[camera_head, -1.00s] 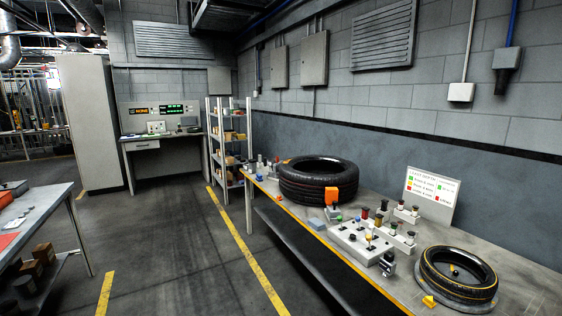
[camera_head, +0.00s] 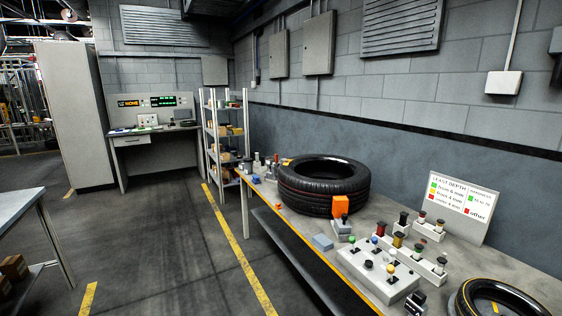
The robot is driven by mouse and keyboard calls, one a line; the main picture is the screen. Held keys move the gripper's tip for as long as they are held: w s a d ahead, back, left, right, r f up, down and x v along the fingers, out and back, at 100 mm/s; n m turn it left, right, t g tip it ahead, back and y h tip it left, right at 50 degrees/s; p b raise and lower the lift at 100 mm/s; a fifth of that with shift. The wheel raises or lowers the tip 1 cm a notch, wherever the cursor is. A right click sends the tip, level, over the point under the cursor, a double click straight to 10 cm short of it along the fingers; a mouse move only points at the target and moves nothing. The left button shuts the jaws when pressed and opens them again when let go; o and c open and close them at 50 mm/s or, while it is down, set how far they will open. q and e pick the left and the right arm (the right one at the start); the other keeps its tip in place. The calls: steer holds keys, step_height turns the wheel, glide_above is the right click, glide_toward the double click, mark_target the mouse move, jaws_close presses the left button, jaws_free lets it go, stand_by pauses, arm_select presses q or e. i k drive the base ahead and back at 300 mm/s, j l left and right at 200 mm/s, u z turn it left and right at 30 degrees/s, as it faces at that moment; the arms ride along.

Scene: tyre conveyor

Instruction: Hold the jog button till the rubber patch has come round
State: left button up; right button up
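A large black tyre (camera_head: 323,188) lies flat on the long bench against the right wall. A second, smaller tyre (camera_head: 468,299) is cut off at the lower right corner. A pale control box (camera_head: 376,277) with several coloured round knobs or buttons, among them red, green, white, yellow and black, sits on the bench between them. I cannot tell which is the jog button. I cannot make out a rubber patch on either tyre; a small yellow mark shows at the large tyre's left rim. Neither of my grippers is in view.
An orange block (camera_head: 340,206) on a grey stand and a blue block (camera_head: 321,242) sit by the large tyre. Racks of dark-handled stamps (camera_head: 419,262) and a sign board (camera_head: 461,207) stand behind the box. A shelf unit (camera_head: 226,135) stands further back.

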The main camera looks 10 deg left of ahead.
mark_target(368, 263)
steer(key=i+u, duration=0.2)
steer(key=i, duration=0.8)
steer(key=l+z, duration=0.1)
steer(key=z, duration=0.25)
steer(key=l+z, duration=0.1)
steer(key=z, duration=0.2)
steer(key=l+z, duration=0.1)
steer(key=z, duration=0.25)
